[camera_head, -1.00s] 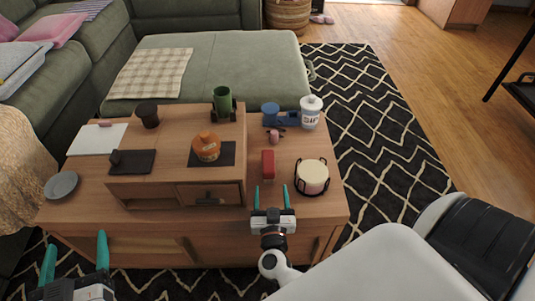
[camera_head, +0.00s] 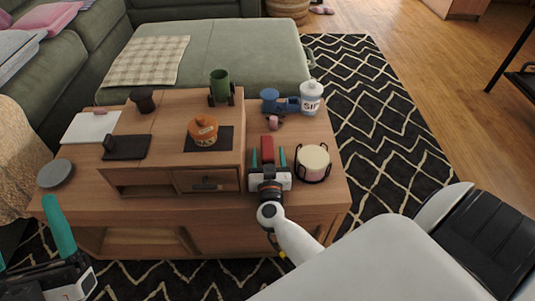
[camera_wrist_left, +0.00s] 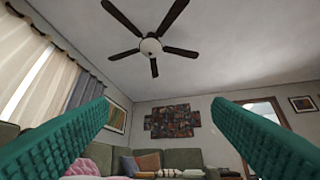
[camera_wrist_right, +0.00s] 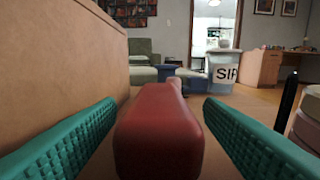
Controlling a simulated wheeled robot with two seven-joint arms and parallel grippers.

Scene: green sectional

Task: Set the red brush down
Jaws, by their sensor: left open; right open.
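The red brush (camera_head: 267,147) lies on the wooden table, right of the raised drawer unit. In the right wrist view the red brush (camera_wrist_right: 158,130) fills the middle, with its narrow end pointing away. My right gripper (camera_head: 268,160) is open, with one teal finger on each side of the brush. Gaps show between the brush and both fingers in the right wrist view (camera_wrist_right: 158,135). My left gripper (camera_head: 30,245) is open and empty at the lower left, away from the table top; its wrist view (camera_wrist_left: 160,130) shows the ceiling fan and sofa between the fingers.
A cream candle in a black holder (camera_head: 313,163) stands close right of the right gripper. The drawer unit (camera_head: 208,180) forms a wall close on its left. A white canister (camera_head: 311,98), a blue item (camera_head: 280,103) and a small pink object (camera_head: 273,122) stand behind the brush.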

